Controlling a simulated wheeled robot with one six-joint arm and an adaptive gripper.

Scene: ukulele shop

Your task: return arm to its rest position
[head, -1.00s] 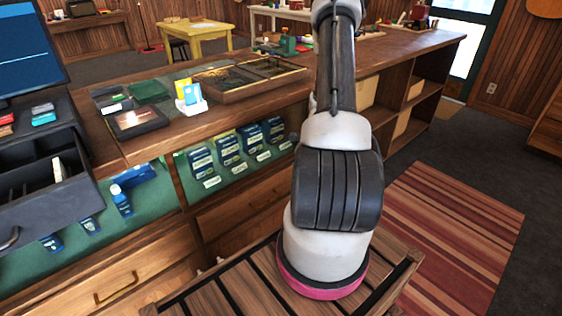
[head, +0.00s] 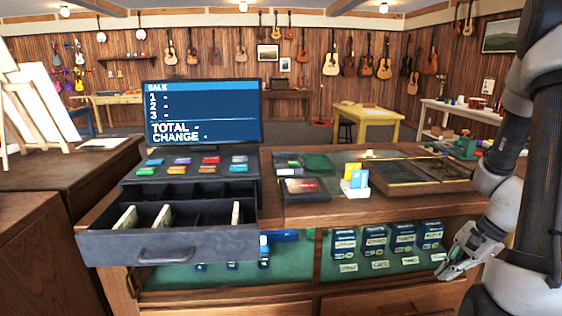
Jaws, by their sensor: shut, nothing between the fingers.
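My gripper (head: 452,272) is at the lower right of the head view, in front of the glass-fronted counter. It is shut and holds nothing. It points down and to the left, in front of the right end of the row of blue packets. My arm is folded along the right edge of the view, its upper part cut off by the frame.
The open cash drawer (head: 166,252) juts out from the counter under the sale screen (head: 203,110). A card holder (head: 355,184) and a wooden display case (head: 412,174) sit on the counter top. Blue packets (head: 374,240) hang behind the front. Ukuleles and guitars line the back wall.

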